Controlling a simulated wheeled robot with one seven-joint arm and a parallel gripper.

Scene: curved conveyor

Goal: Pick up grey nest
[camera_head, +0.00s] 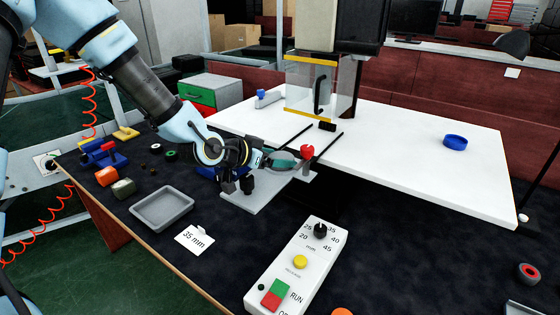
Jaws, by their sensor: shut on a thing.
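A flat grey plate (262,194), which I take for the grey nest, lies at the front left edge of the white table. My gripper (238,186) is black and points down over the plate's left part. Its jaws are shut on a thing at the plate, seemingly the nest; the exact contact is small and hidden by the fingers. A red knob (307,152) and a teal part (283,155) stand just right of my gripper.
A press with a clear guard (318,85) stands behind. A grey tray (161,214), a 35 mm card (194,240) and a white control box (297,268) lie in front. A blue ring (455,142) sits on the white table (415,165), whose right part is mostly clear.

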